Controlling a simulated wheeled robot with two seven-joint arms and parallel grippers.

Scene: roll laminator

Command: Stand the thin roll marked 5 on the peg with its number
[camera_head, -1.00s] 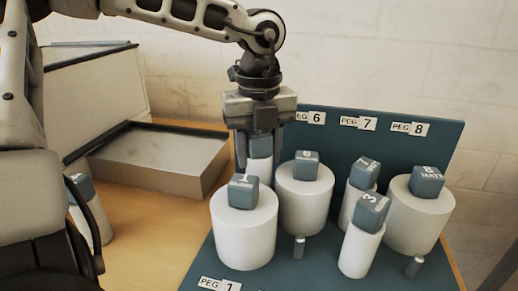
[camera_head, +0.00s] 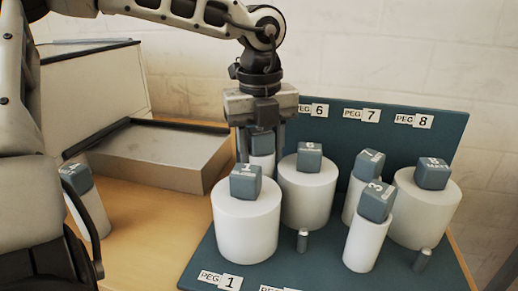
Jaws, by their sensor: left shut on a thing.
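My left gripper (camera_head: 262,148) comes down from above at the back left of the blue peg board (camera_head: 200,265). It is shut on a thin white roll (camera_head: 262,168) with a blue-grey cap. The roll is upright, and the fingers flank its cap. No number on that cap can be read. The roll's lower end is hidden behind the wide roll in front, so I cannot tell whether it is on a peg. The plate for peg 5 is not visible; the gripper covers the area left of plate 6 (camera_head: 313,109). My right gripper is not in view.
Wide rolls (camera_head: 245,228) (camera_head: 306,198) (camera_head: 425,213) and thin rolls (camera_head: 365,245) (camera_head: 352,205) stand close by on the board. Two short bare pegs (camera_head: 302,240) (camera_head: 421,260) show in front. Another thin roll (camera_head: 92,212) stands at left, near a grey box (camera_head: 165,158).

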